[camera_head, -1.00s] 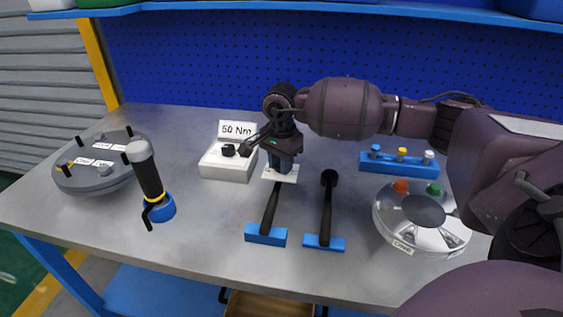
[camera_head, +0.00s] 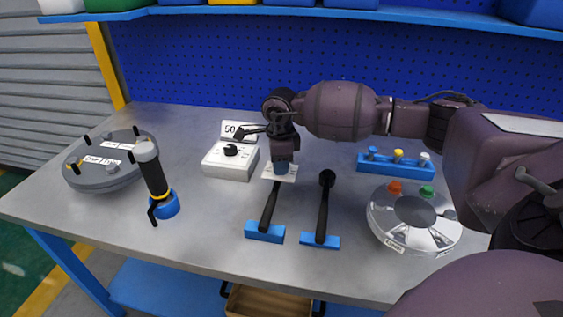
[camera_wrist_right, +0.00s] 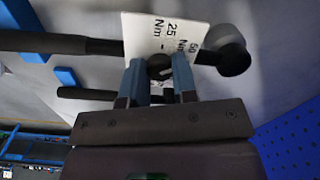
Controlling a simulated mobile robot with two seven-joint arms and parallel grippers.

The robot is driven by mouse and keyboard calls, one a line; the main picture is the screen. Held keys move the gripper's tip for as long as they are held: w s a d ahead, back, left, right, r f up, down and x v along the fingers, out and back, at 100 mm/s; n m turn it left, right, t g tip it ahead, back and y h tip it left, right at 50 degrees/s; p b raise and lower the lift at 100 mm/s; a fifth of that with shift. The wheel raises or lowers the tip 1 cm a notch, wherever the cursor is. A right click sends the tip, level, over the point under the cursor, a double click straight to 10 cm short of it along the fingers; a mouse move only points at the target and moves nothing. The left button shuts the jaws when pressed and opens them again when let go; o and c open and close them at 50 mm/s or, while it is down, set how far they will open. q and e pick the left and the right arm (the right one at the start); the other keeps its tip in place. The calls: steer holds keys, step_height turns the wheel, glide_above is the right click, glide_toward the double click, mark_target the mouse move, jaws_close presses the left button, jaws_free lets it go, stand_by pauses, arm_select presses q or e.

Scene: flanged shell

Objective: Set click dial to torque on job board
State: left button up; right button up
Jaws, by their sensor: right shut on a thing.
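A small white dial plate (camera_head: 288,174) lies at the middle of the bench, by the heads of the black-handled tools. In the right wrist view the plate (camera_wrist_right: 173,36) shows "25 Nm" and "50 Nm" around a dark round knob (camera_wrist_right: 158,67). My right gripper (camera_head: 281,167) points down over the plate. In the right wrist view its blue fingers (camera_wrist_right: 159,74) are shut on the knob, one on each side. My left gripper is out of view.
Two black-handled tools (camera_head: 269,210) (camera_head: 322,208) rest on blue blocks in front. A black-and-blue tool (camera_head: 154,175) and grey flanged disc (camera_head: 106,172) stand left. A silver disc (camera_head: 390,228) and blue peg rack (camera_head: 378,167) are right.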

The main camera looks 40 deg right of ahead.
steer(key=shift+m, duration=0.3)
steer(key=o, duration=0.9)
steer(key=shift+r+p, duration=0.6)
steer(key=shift+r, duration=4.8)
